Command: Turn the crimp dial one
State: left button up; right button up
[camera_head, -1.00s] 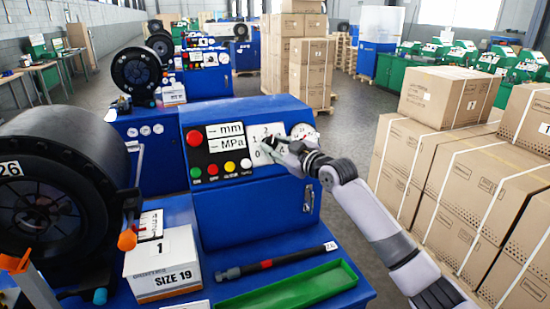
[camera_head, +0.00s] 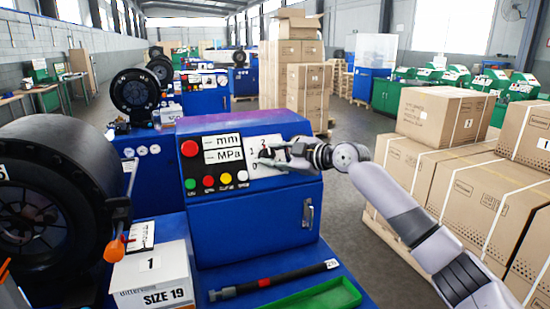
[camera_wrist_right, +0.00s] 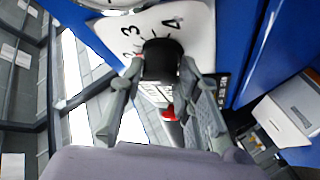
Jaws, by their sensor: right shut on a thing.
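The crimp dial's black knob (camera_wrist_right: 160,60) sits on a white plate with numbers, and 2, 3 and 4 show in the wrist view. My right gripper (camera_wrist_right: 162,72) is shut on this knob, one finger on each side. In the head view my right gripper (camera_head: 268,156) covers the knob. The white dial plate (camera_head: 264,141) shows 0, 1 and 2 there, on the blue crimper's (camera_head: 250,205) sloped panel. Where the knob points is unclear. My left gripper is not in view.
Left of the dial are a red button (camera_head: 189,148), mm and MPa displays and several small coloured buttons. Below lie a black bar tool (camera_head: 270,281) and a green tray (camera_head: 318,298). A SIZE 19 box (camera_head: 155,275) stands left. Stacked cartons (camera_head: 415,170) are to the right.

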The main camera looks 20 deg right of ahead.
jog(key=o, duration=1.2)
jog(key=shift+a, duration=0.1)
jog(key=shift+c, duration=0.2)
jog(key=v, duration=1.2)
